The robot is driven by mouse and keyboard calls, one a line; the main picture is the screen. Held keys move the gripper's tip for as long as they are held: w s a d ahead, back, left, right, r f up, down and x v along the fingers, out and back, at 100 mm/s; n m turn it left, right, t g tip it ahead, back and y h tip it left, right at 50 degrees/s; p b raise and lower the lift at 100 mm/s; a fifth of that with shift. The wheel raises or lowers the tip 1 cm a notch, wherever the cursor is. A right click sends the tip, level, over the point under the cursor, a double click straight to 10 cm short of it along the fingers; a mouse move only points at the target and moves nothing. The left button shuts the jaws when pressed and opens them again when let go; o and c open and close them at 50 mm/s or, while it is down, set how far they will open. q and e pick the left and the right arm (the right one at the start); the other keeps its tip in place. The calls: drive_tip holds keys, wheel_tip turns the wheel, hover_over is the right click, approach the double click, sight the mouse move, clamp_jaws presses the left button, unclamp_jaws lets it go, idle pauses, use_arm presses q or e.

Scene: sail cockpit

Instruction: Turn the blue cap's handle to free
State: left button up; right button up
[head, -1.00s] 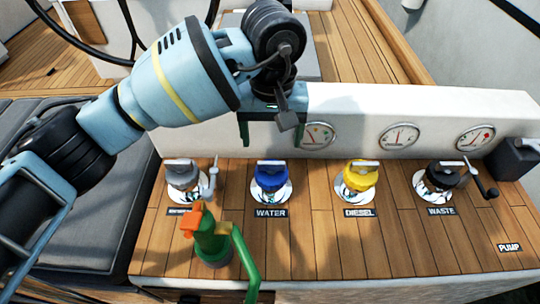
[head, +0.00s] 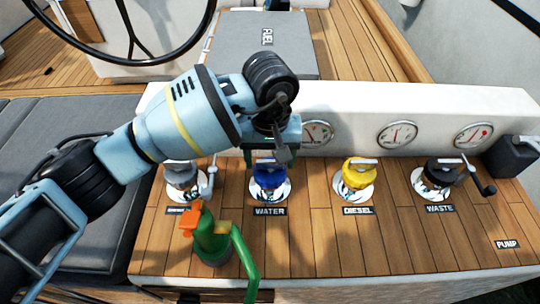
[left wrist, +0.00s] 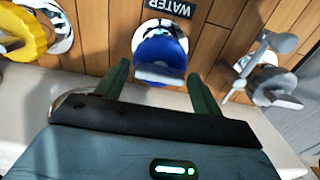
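My left gripper (head: 268,160) is open, pointing down just above and behind the blue cap. In the left wrist view its two green fingers (left wrist: 160,82) stand apart on either side of the cap's handle, and I see no contact. The arm hides the rear of the cap in the head view. My right gripper is not in view.
A grey cap (head: 182,180) with a lever stands left, a yellow cap (head: 359,174) and a black cap (head: 440,174) right. A white wall with gauges (head: 398,134) rises behind the caps.

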use_arm(q)
drive_tip(key=c, duration=0.8)
drive_tip(key=shift+o, duration=0.2)
drive_tip(key=shift+n, duration=0.3)
drive_tip(key=n, duration=0.3)
drive_tip(key=n+p, duration=0.1)
drive_tip(key=n, duration=0.3)
drive_tip(key=shift+r, duration=0.1)
drive_tip(key=n+p, duration=0.1)
drive_tip(key=n, duration=0.3)
drive_tip(key=shift+n, duration=0.3)
drive_tip(key=n+p, duration=0.1)
drive_tip(key=n, duration=0.3)
drive_tip(key=shift+n+p, duration=0.55)
drive_tip(key=shift+n, duration=0.25)
